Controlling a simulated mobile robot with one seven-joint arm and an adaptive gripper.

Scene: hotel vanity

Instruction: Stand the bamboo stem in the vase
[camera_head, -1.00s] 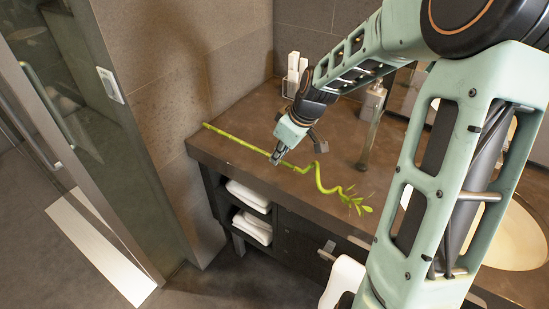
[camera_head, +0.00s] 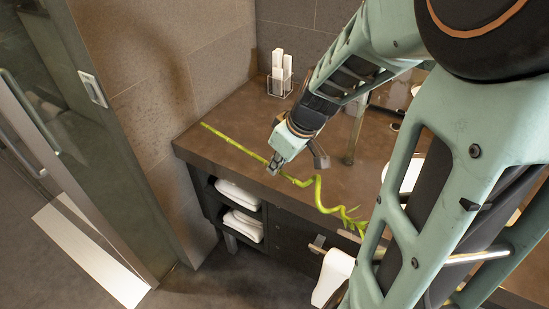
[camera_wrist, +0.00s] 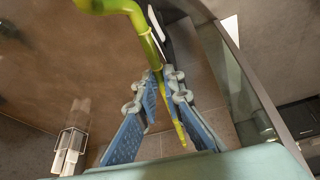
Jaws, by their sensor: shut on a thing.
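The green bamboo stem (camera_head: 237,145) stretches along the front of the brown vanity counter. Its straight end points left and its curly, leafy end points right, partly hidden by my arm. My gripper (camera_head: 273,167) is shut on the straight part of the stem near its middle. In the wrist view the stem (camera_wrist: 149,48) runs between the two blue-padded fingers (camera_wrist: 164,92). I cannot tell whether the stem still touches the counter. A tall, narrow clear vessel (camera_head: 354,138), probably the vase, stands farther back on the counter, partly hidden by my arm.
A holder with white rolled items (camera_head: 279,74) stands at the counter's back left, also in the wrist view (camera_wrist: 70,143). Folded towels (camera_head: 238,192) lie on shelves below. A glass door (camera_head: 75,130) is at left. The counter (camera_head: 325,163) is clear around the stem.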

